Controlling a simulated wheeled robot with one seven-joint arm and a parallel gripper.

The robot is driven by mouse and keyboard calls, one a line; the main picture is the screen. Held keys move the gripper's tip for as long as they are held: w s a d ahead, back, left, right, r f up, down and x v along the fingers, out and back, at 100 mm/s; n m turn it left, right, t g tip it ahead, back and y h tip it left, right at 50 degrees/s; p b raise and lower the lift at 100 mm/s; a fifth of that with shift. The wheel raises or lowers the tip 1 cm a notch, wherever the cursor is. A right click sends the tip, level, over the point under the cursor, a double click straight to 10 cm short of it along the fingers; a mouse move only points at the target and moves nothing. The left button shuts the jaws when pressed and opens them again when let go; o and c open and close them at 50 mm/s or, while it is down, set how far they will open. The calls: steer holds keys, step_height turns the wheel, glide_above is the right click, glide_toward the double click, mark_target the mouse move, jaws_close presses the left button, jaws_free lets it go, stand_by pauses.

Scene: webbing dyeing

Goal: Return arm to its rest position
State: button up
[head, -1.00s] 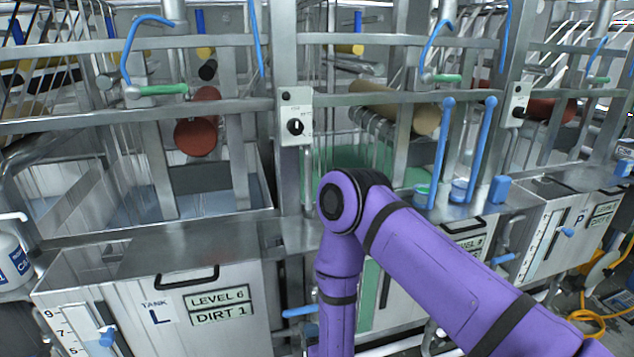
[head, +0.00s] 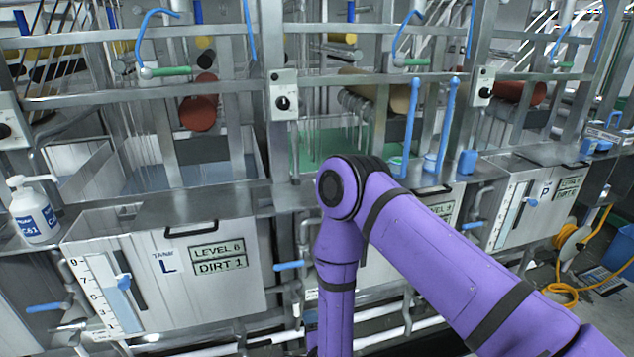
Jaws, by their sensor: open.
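My purple arm rises from the lower right of the head view, bends at a dark round joint near the middle, and drops straight down out of the bottom edge. My gripper is below the picture and cannot be seen, so what its jaws hold is hidden. The arm stands in front of the middle tank and covers part of its front and label.
Tank L (head: 160,275) stands left of my arm, with a white pump bottle (head: 36,211) on the ledge. A tank marked P (head: 525,215) is at right. Control boxes (head: 283,96) sit on the metal frame. A yellow hose (head: 570,290) lies on the floor at right.

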steer(key=w+d+r+n+g, duration=0.1)
steer(key=w+d+r+n, duration=0.1)
steer(key=w+r, duration=0.5)
steer(key=w+d+r+n+g, duration=0.15)
steer(key=w+r, duration=0.25)
steer(key=r, duration=0.7)
steer(key=s+d+r+n+g+h, duration=0.15)
steer(key=d+r, duration=0.25)
steer(key=r, duration=0.4)
steer(key=d+r+n+g+y, duration=0.1)
steer(key=d+r+n, duration=0.2)
steer(key=d+r, duration=0.35)
steer(key=s+d+r+n+g+h, duration=0.2)
steer(key=s+d+r+n, duration=0.2)
steer(key=s+d+r, duration=0.7)
steer(key=s+d+r+n+g+h, duration=0.1)
steer(key=s+d+r, duration=0.2)
steer(key=s, duration=0.7)
steer(key=s+d+r+n+g+h, duration=0.1)
steer(key=s+d+r+g, duration=0.1)
steer(key=s, duration=0.8)
step_height(320, 180, up, 2)
steer(key=shift+s+d+r+n, duration=0.15)
steer(key=shift+d+n, duration=0.25)
steer(key=shift+d, duration=0.45)
